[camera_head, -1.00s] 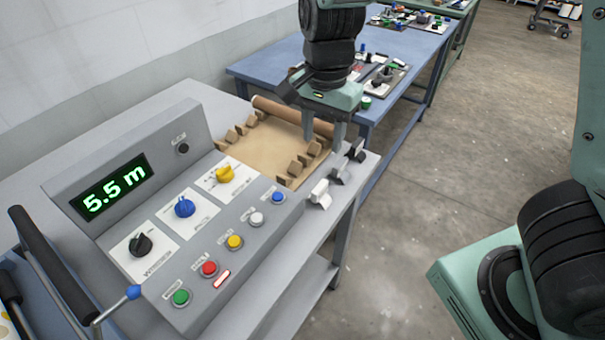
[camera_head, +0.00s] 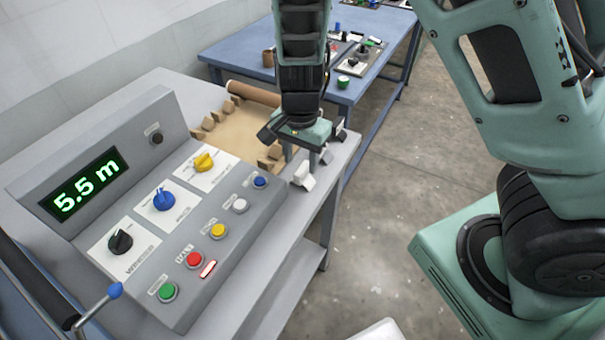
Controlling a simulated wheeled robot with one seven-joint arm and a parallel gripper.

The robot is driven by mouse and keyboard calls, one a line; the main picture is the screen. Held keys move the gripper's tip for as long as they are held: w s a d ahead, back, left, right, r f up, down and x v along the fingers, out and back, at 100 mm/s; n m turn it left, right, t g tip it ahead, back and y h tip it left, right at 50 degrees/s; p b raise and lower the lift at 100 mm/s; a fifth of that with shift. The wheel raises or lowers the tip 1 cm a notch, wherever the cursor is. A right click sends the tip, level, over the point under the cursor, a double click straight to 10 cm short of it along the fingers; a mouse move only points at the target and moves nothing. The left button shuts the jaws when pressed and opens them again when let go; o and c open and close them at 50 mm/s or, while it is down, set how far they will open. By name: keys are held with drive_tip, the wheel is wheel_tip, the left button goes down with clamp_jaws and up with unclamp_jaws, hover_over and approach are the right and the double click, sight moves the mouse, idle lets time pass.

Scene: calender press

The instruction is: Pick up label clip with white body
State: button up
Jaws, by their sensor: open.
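The label clip with white body (camera_head: 303,178) stands on the right edge of the grey press table, right of the control panel. My gripper (camera_head: 301,158) is open and points down, just behind and above this clip in the picture. The fingers look empty, and whether they touch the clip I cannot tell. A grey clip (camera_head: 326,156) sits a little behind, partly hidden by my gripper. A dark clip (camera_head: 340,128) stands farther back on the same edge, also partly covered.
The control panel (camera_head: 150,220) with knobs, buttons and a 5.5 m display stands left of the clips. A tan tray (camera_head: 236,128) with brown blocks and a roll lies behind. A blue table (camera_head: 240,55) stands farther back.

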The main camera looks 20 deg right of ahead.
sight(303, 169)
drive_tip(key=f, duration=0.4)
drive_tip(key=shift+w+d+f, duration=0.1)
drive_tip(key=shift+d+f, duration=0.15)
clamp_jaws()
